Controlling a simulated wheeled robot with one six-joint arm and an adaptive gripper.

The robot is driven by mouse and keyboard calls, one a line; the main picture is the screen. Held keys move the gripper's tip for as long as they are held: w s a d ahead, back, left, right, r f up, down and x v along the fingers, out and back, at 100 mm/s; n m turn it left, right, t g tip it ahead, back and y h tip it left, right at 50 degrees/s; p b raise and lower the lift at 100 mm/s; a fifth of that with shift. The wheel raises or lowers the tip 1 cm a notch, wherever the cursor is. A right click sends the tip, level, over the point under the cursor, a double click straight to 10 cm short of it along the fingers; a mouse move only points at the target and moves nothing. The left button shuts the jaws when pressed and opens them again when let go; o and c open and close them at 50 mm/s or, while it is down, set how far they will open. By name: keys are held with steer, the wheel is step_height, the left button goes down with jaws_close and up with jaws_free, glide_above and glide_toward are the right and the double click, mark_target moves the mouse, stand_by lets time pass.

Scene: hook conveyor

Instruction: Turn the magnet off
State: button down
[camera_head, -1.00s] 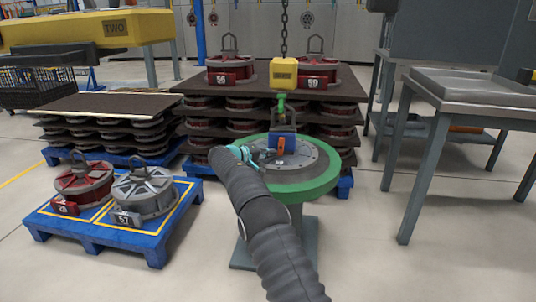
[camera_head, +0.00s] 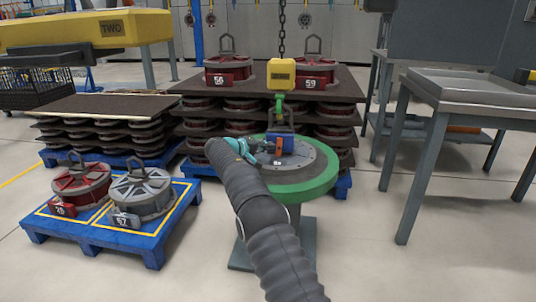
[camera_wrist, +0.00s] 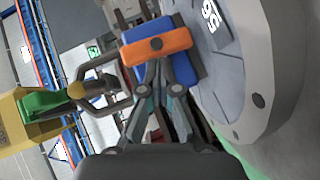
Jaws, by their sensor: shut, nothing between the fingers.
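The blue magnet (camera_head: 286,140) sits on the grey disc (camera_head: 312,164) on the green-rimmed round stand (camera_head: 290,192). Its orange lever (camera_head: 278,147) is on the side toward my gripper. In the wrist view the lever (camera_wrist: 142,51) lies across the blue body (camera_wrist: 182,72), with a dark round pivot at its middle. My gripper (camera_head: 270,154) comes in from the left, low beside the magnet. In the wrist view its fingers (camera_wrist: 160,68) are shut and empty, with their tips at or just short of the lever; I cannot tell if they touch it.
A yellow hook block (camera_head: 282,73) hangs on a chain above the magnet, with a green hook (camera_head: 279,105) below. Stacked racks with red discs stand behind. A blue pallet (camera_head: 98,240) with two discs is at left. A grey table (camera_head: 470,92) stands at right.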

step_height(320, 180, up, 7)
steer(key=shift+f, duration=0.2)
stand_by(0.4)
